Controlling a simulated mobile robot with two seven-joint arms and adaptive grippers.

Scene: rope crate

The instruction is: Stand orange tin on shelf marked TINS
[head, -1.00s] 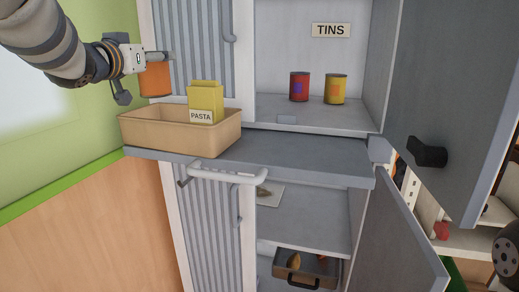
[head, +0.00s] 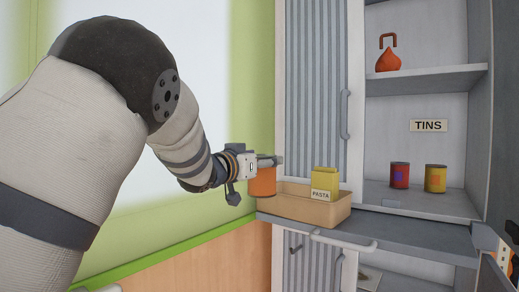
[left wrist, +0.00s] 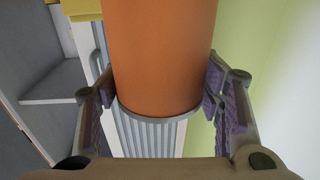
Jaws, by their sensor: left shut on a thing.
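My left gripper (head: 262,163) is shut on the orange tin (head: 263,183). In the head view the tin is held upright by the left end of the tan box, in front of the green wall. In the left wrist view the orange tin (left wrist: 162,55) sits between the two finger pads. The shelf marked TINS (head: 428,203) is in the open cupboard at the right, under the TINS label (head: 429,126). A red tin (head: 399,175) and a yellow tin (head: 435,178) stand on it.
The tan box (head: 318,212) with a yellow PASTA packet (head: 325,183) stands on the grey ledge (head: 400,238) between the tin and the shelf. A ribbed cupboard door (head: 310,90) rises behind it.

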